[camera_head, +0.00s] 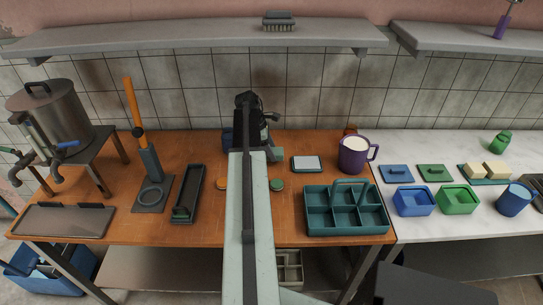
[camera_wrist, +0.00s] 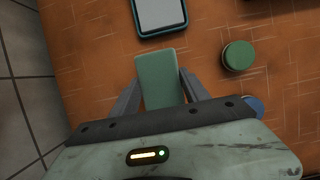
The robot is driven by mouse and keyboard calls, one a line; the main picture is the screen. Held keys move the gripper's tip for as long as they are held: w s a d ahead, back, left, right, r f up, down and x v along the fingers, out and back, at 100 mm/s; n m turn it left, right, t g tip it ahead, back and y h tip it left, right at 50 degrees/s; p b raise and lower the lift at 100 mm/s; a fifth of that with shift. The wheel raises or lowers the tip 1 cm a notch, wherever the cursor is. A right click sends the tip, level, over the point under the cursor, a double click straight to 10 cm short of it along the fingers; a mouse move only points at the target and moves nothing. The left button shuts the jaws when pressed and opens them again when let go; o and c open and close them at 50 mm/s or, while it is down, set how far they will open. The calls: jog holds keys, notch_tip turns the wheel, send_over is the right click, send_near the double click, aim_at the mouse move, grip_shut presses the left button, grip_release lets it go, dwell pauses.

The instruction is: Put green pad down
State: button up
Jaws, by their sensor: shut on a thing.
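The green pad (camera_wrist: 160,75) is a pale green block between the two fingers of my gripper (camera_wrist: 158,90) in the wrist view. Its far end sticks out past the fingertips. In the head view a small grey-green piece, which looks like the same pad (camera_head: 275,154), shows just right of my arm, above the wooden counter (camera_head: 328,238). My gripper is shut on it. I cannot tell whether the pad touches the counter. The near part of the gripper in the head view is mostly hidden by my arm.
A dark-rimmed tray with a white face (camera_wrist: 160,14) lies just beyond the pad; it also shows in the head view (camera_head: 306,164). A green round lid (camera_wrist: 238,56) lies nearby. A purple mug (camera_head: 353,156) and teal divided caddy (camera_head: 318,229) stand right.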

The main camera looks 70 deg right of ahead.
notch_tip(320, 180, down, 3)
jog(key=shift+a+f+b, duration=0.1)
jog(key=shift+f+b, duration=0.1)
jog(key=shift+b, duration=0.8)
jog(key=shift+r, duration=0.25)
jog(key=shift+f, duration=0.25)
jog(key=o, duration=1.3)
jog(key=shift+r, duration=0.1)
jog(key=p+v, duration=1.1)
jog(key=v, duration=0.1)
jog(key=shift+r+p, duration=0.2)
jog(key=shift+p, duration=0.2)
